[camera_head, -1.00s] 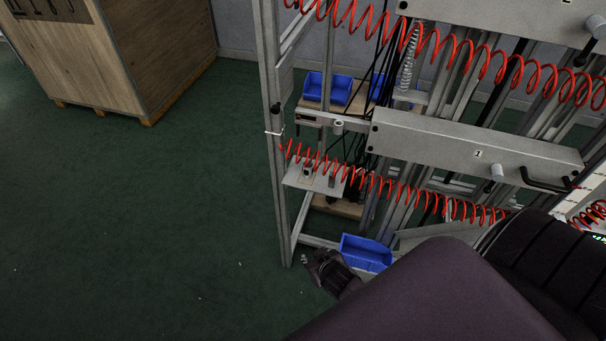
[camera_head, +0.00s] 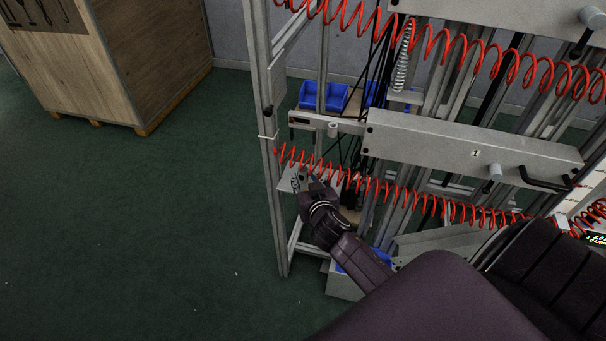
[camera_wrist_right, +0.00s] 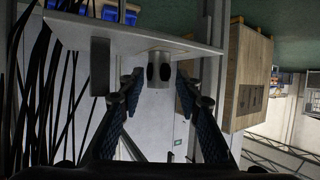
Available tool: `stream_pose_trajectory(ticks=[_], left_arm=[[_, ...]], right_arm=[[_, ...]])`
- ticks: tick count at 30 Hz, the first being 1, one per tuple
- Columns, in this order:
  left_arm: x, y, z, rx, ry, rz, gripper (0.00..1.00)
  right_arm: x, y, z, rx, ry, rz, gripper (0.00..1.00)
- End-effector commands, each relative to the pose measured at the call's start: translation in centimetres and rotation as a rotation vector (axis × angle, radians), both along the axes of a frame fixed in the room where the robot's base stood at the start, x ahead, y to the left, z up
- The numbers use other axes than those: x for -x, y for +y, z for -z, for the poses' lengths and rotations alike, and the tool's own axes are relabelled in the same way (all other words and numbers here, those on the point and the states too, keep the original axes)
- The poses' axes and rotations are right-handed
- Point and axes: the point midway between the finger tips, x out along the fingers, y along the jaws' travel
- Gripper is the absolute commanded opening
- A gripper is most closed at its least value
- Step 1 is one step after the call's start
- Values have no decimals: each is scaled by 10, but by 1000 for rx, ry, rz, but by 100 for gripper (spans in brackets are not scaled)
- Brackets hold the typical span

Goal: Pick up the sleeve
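The sleeve (camera_wrist_right: 159,68) looks like a short pale grey cylinder with dark openings; it shows against a light plate in the right wrist view. My right gripper (camera_wrist_right: 160,88) is open and empty there, its two dark fingers apart with the sleeve between and just beyond the tips. In the head view my right gripper (camera_head: 309,183) is at the small shelf (camera_head: 287,186) on the left side of the rack, and the sleeve is hard to make out beside the fingers. My left gripper is not in view.
Red coiled hoses (camera_head: 420,197) hang across the rack just above my right gripper. A dark block (camera_wrist_right: 100,66) stands left of the sleeve, near the left finger. Rack posts (camera_head: 276,230) stand close by. A wooden crate (camera_head: 150,60) is at the back left, with open green floor before it.

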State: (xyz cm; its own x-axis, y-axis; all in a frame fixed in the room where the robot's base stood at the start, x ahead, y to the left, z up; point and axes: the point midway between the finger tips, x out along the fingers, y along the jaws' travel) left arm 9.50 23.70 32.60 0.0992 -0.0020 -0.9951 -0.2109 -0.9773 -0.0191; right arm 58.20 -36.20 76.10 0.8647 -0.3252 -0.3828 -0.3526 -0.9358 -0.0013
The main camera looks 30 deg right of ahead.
Motion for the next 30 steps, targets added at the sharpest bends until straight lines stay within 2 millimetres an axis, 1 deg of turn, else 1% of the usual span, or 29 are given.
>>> stream_pose_trajectory(ticks=[1,3,6,9,17,18,20,25,30], left_arm=[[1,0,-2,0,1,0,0],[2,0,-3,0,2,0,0],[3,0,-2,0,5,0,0],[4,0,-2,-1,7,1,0],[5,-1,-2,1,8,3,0],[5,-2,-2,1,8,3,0],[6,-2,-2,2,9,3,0],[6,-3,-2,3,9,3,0],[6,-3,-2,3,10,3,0]], right_arm=[[-7,-4,0,5,0,-1,31],[-15,-8,4,5,1,0,31],[-25,-11,10,2,0,-1,31],[-30,-13,12,3,0,-1,31],[-32,-14,14,2,1,-1,31],[-32,-14,14,2,1,-1,30],[-32,-14,14,2,1,-1,24],[-32,-14,14,2,1,-1,5],[-32,-14,14,2,1,-1,5]])
